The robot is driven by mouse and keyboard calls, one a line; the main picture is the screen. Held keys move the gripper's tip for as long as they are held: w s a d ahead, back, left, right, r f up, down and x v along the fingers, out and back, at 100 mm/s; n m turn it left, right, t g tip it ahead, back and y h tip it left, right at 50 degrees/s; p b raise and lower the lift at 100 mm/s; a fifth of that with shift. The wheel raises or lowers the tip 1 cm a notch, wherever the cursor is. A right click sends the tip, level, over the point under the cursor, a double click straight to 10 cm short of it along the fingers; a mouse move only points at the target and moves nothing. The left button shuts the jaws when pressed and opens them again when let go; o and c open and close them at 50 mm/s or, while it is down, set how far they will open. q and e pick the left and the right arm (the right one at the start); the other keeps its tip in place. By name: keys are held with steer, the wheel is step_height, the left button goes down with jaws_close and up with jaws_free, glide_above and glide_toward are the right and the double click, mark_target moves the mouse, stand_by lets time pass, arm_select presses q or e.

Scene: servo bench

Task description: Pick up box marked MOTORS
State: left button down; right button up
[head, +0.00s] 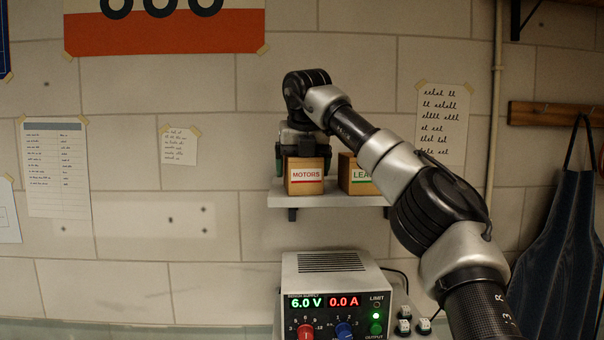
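The box marked MOTORS (305,178) is a small tan box with a white label, red-striped along its lower edge. It sits upright on the wall shelf (340,200). My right gripper (304,160) is over the box from above, its dark fingers spread to the box's left and right sides. I cannot tell whether the fingers touch the box or stand just clear of it. The gripper hides the upper back part of the box. My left gripper is not in view.
A similar box with a green-striped label (358,178), partly hidden by my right arm, stands close on the right. A bench power supply (330,265) reading 6.0 V and 0.0 A is below the shelf.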

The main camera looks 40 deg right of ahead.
steer(key=c, duration=0.7)
steer(key=shift+r, duration=0.1)
steer(key=shift+c, duration=0.2)
